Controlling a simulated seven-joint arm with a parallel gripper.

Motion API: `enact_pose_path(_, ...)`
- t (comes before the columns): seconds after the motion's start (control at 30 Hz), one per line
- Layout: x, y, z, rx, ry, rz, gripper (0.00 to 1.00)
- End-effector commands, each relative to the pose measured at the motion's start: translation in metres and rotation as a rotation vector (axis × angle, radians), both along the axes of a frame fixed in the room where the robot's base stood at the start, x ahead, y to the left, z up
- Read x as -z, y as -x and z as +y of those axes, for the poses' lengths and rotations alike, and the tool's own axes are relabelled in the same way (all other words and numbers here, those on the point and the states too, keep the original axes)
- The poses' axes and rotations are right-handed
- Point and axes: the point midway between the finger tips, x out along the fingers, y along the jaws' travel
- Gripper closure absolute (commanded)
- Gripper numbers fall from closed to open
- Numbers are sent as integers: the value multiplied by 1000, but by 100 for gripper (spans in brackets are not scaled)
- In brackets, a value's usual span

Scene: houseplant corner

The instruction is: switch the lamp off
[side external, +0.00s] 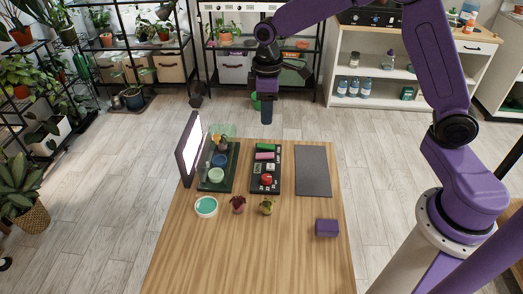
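The lamp (189,150) is an upright dark-framed panel at the left edge of the table, and its face glows bright white. A black control board (256,188) lies to its right, past a dark green tray. On the board are a green piece (266,147), a pink piece (264,156), small pale parts (270,167) and a round red button (267,180). Which of these controls the lamp cannot be told. My gripper (266,118) points down, apart from the board and near its far end in the picture. Its fingertips look like one narrow block, so its opening is unclear.
The green tray (231,181) holds small pots. A dark grey mat (313,171) lies right. The table's near part is clear.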

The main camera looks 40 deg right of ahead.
Motion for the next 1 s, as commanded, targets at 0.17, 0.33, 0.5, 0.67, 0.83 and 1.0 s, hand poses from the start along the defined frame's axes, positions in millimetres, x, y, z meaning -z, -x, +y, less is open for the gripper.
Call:
enact_pose_path(0.17,22,-46,-24,42,2,5,64)
enact_pose_path(0.33,32,-59,-33,53,3,6,64)
enact_pose_path(0.5,48,-59,-34,54,4,8,64)
enact_pose_path(0.67,76,-59,-34,54,4,8,64)
enact_pose_path(0.83,108,-59,-34,54,4,7,64)
enact_pose_path(1.0,140,-58,-34,54,4,7,64)
